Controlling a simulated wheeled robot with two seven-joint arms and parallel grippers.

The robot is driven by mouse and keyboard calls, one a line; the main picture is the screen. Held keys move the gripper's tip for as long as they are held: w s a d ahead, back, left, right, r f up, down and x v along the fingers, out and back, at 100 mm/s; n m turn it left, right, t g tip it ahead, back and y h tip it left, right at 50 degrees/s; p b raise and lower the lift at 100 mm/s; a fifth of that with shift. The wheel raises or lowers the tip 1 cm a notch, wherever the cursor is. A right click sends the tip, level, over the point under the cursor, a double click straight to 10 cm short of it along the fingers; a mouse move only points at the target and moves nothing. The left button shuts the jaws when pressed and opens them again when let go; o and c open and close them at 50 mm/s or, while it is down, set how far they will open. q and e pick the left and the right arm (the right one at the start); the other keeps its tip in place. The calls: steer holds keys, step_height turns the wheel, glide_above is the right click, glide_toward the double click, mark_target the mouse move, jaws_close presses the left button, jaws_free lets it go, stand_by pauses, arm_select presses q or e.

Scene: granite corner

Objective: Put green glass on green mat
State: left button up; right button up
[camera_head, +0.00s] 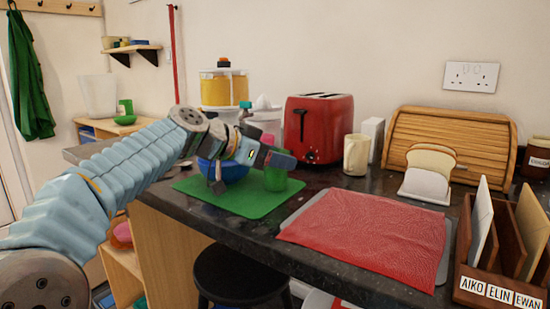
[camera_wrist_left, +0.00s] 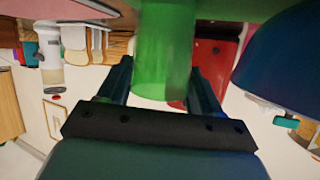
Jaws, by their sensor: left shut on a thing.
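The green glass (camera_head: 275,177) is at the right end of the green mat (camera_head: 244,200) on the dark counter, in the head view. My left gripper (camera_head: 269,161) is shut on the glass near its upper part. In the left wrist view the glass (camera_wrist_left: 163,55) stands between the two fingers (camera_wrist_left: 162,85). The glass looks upright over the mat's right part; I cannot tell whether its base touches the mat. My right gripper is not in view.
A blue bowl (camera_head: 224,169) stands on the mat just left of the glass, partly behind my gripper. A red cloth (camera_head: 368,232) lies to the right, the red toaster (camera_head: 317,129) stands behind, and a cream cup (camera_head: 356,155) stands behind the cloth.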

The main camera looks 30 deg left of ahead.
arm_select(q)
steer(key=shift+f, duration=0.15)
steer(key=o, duration=1.2)
steer(key=shift+o, duration=0.2)
steer(key=b+v, duration=0.1)
steer(key=v, duration=1.1)
steer(key=shift+r+b, duration=0.2)
steer(key=shift+b, duration=0.15)
